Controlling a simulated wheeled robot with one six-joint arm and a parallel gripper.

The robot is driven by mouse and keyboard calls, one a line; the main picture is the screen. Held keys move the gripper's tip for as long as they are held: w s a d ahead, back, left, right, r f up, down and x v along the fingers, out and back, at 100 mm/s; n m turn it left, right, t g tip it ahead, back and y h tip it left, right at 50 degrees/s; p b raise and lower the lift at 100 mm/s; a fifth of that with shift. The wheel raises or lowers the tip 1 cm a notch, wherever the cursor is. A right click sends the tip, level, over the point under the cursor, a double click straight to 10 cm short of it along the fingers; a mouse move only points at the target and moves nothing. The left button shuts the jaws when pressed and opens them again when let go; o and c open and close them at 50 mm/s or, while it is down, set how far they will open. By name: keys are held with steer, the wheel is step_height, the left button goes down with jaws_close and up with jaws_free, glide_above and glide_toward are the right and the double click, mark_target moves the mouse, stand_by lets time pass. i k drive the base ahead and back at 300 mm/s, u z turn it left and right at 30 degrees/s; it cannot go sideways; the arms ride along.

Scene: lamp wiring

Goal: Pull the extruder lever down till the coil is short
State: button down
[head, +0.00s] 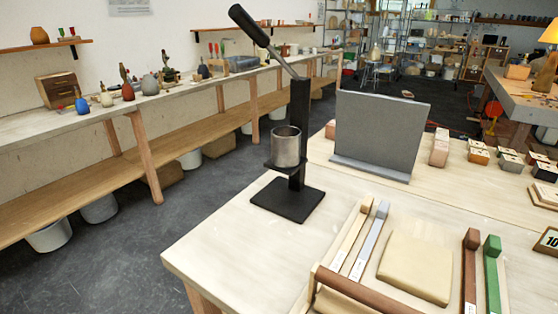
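The extruder (300,130) stands upright on the near left part of the light wooden table, on a black base plate (288,200). Its lever (262,36) is raised, slanting up and to the left from the top of the black post, with a thick black handle at its end. A grey metal cylinder (286,148) sits on a bracket on the post's left side. I see no coil below the cylinder; the inside of the cylinder is mostly hidden. My gripper is not in this view.
A grey upright panel (378,130) stands behind the extruder to the right. A tan slab (415,267), a wooden-handled carrier (362,292) and several coloured bars lie in front right. Small blocks line the table's right side. The table around the base plate is clear.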

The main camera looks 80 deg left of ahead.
mark_target(236, 13)
steer(key=u, duration=4.25)
steer(key=i, duration=2.8)
steer(key=z, duration=3.4)
